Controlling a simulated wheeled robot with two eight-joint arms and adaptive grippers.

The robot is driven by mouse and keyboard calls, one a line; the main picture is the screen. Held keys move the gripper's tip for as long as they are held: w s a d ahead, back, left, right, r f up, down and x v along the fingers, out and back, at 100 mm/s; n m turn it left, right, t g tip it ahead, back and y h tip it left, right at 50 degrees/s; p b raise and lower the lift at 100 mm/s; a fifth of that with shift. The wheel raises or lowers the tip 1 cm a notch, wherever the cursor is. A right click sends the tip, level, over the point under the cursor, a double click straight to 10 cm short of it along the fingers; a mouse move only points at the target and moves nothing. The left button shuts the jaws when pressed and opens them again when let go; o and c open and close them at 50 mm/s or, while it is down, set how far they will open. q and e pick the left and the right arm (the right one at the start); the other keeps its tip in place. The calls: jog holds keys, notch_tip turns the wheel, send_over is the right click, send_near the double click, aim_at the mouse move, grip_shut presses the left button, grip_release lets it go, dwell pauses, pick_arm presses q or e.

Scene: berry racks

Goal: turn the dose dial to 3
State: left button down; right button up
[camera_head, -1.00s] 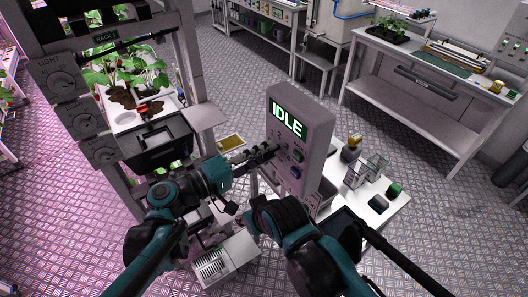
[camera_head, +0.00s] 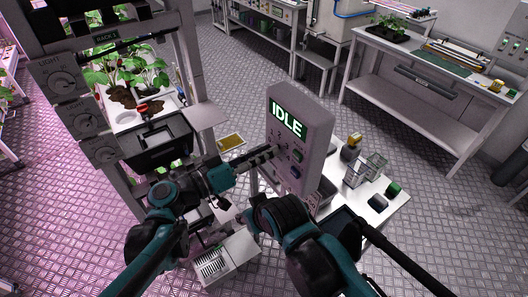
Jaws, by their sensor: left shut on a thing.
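The grey dosing box (camera_head: 312,150) stands upright at the centre, and its green-lit screen (camera_head: 287,119) reads IDLE. Small number marks show on its front below the screen. My left gripper (camera_head: 272,152) reaches in from the left with its fingers at the box front beside these marks. It is shut on the dose dial, which its fingers mostly hide, so I cannot read the dial's setting. A green button and a blue button sit to the right of and below the fingertips. My right arm is at the bottom centre; its gripper does not show.
A white table (camera_head: 385,219) behind the box carries clear containers (camera_head: 366,170) and dark and green round items. A plant rack (camera_head: 75,115) with dials stands at the left. A yellow tray (camera_head: 231,142) lies behind my left gripper.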

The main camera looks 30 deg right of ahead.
pick_arm(q)
jog(key=shift+f+m, duration=0.1)
jog(key=shift+m, duration=0.6)
jog(key=c, duration=1.2)
grip_release()
jog(key=a, duration=0.8)
jog(key=s+a, duration=0.1)
jog(key=a, duration=0.3)
